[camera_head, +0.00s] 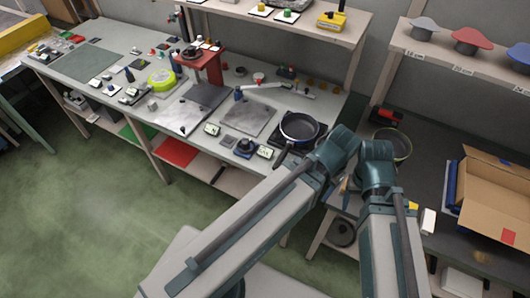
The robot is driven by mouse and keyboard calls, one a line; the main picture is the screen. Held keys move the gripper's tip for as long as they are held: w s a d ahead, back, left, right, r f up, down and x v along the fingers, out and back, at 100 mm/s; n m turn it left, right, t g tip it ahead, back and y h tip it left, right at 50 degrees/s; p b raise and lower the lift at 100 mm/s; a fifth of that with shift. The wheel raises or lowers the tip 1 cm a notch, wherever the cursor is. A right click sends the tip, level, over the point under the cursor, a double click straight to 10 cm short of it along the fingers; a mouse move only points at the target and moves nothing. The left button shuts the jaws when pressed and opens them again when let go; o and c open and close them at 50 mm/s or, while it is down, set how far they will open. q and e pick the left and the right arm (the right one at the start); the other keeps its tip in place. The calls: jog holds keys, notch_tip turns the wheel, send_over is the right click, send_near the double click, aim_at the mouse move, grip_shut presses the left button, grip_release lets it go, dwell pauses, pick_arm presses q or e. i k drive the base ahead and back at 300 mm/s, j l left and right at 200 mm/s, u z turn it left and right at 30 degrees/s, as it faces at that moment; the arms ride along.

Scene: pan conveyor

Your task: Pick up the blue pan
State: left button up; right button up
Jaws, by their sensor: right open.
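The blue pan (299,126) sits on a black square hob at the right end of the grey workbench. Its dark handle points down and left toward the bench's front edge. My right gripper (345,188) is mostly hidden among my arm links, below and to the right of the pan, and is open. It is apart from the pan. I cannot make out my left gripper.
Another pan (393,144) with a greenish rim rests on the right-hand dark table. An open cardboard box (490,200) stands farther right. Metal plates (248,118) and small devices lie left of the hob. A shelf (470,64) hangs above the right table.

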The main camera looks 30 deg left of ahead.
aim_at(299, 128)
jog(key=j+z, duration=0.3)
jog(key=z, duration=0.15)
jog(key=j+z, duration=0.3)
jog(key=z, duration=0.2)
jog(key=k+j, duration=0.15)
jog(key=j, duration=0.2)
jog(key=k+j+z, duration=0.15)
jog(key=j, duration=0.25)
jog(key=k+j, duration=0.15)
jog(key=j, duration=0.2)
jog(key=k+j+z, duration=0.1)
jog(key=j, duration=0.25)
